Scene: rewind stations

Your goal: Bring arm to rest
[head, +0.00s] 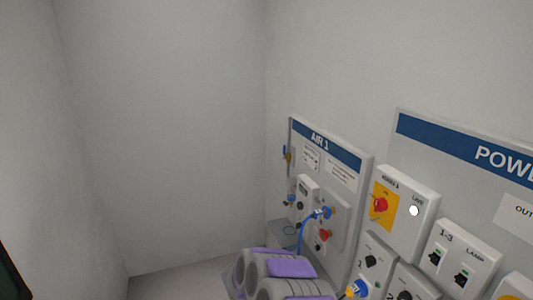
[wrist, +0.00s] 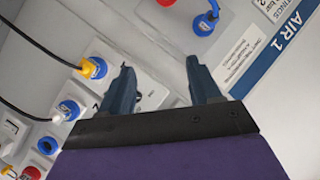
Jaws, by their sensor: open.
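My gripper (wrist: 163,92) shows in the wrist view with its two dark blue fingers apart and nothing between them. Behind the fingers is the AIR 1 panel (wrist: 240,62), seen at a steep tilt. In the head view my grey and purple arm (head: 290,268) is at the bottom centre, in front of the lower part of the AIR 1 panel (head: 350,192). My gripper's fingers cannot be made out in the head view. Whether the fingers touch the panel cannot be told.
A blue hose (head: 302,232) hangs on the AIR 1 panel. Bare walls enclose the left, with some clear floor (head: 185,280).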

